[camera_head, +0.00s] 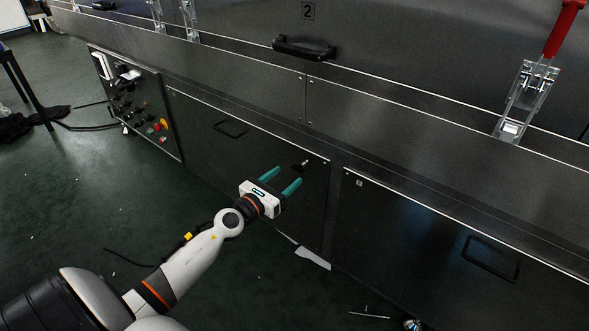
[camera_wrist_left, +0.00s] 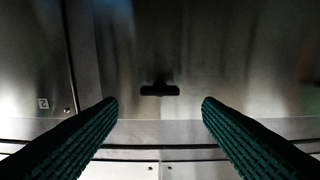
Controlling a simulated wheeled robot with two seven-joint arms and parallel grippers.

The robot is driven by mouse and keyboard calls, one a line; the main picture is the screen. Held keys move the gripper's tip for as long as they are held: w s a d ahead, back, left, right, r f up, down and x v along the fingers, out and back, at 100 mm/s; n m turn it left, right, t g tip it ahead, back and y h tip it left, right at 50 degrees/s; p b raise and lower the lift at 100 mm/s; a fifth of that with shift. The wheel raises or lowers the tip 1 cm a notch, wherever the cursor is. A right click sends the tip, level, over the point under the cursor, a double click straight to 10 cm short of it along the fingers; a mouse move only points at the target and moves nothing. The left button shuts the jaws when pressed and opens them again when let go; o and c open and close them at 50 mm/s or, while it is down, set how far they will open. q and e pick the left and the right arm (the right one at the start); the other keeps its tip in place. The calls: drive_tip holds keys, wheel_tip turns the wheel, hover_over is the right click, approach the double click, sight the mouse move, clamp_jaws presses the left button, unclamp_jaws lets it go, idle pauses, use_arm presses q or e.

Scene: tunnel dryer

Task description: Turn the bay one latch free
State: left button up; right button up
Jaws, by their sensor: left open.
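A small dark latch (camera_head: 303,165) sits near the upper right corner of a lower dark panel (camera_head: 250,160) in the head view. In the left wrist view the latch (camera_wrist_left: 160,90) is a black bar lying level in the picture, with a shadow on the metal. My left gripper (camera_head: 286,177) is open and empty, its green fingers pointing at the panel just below and left of the latch. In the wrist view the latch shows centred between the spread fingertips (camera_wrist_left: 160,103), apart from both. My right gripper is not in view.
A control box (camera_head: 135,100) with knobs and a red button stands to the left. Recessed handles (camera_head: 230,129) (camera_head: 490,258) mark the lower panels. The floor in front is mostly clear.

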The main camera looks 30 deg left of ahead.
sight(296, 169)
use_arm(q)
drive_tip(key=w, duration=0.5)
drive_tip(key=shift+d, duration=0.2)
drive_tip(key=c, duration=1)
